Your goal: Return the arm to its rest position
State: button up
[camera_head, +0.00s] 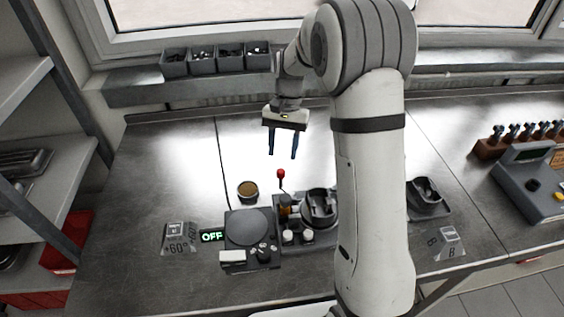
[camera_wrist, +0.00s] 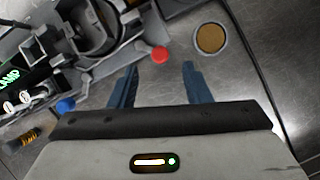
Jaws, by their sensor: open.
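My gripper (camera_head: 283,155) hangs above the metal workbench (camera_head: 160,150), behind the machine fixture in the head view. Its two blue fingers point down, are spread apart and hold nothing. In the wrist view the open gripper (camera_wrist: 160,80) has bare bench between its fingers, with the red knob (camera_wrist: 160,54) just beyond them. My white arm stands upright in the middle of the head view and hides part of the bench behind it.
A red-knobbed lever (camera_head: 281,174) stands below the gripper in the picture. A round brown-topped tin (camera_head: 247,190), a hotplate-like unit (camera_head: 248,227) and a fixture (camera_head: 318,205) sit nearby. Grey bins (camera_head: 202,60) line the back ledge. A control console (camera_head: 530,185) stands right. The bench's left rear is clear.

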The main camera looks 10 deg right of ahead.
jog(key=shift+v, duration=1)
jog(key=s+d+r+n+t+h, duration=0.1)
jog(key=s+d+r+n+t, duration=0.2)
jog(key=s+r, duration=0.7)
jog(key=s+d+f+n+t, duration=0.1)
jog(key=s+t, duration=0.3)
jog(key=s, duration=0.9)
jog(key=shift+s+d+f+t+h, duration=0.3)
jog(key=shift+s+d+f+h, duration=0.1)
jog(key=shift+d, duration=0.35)
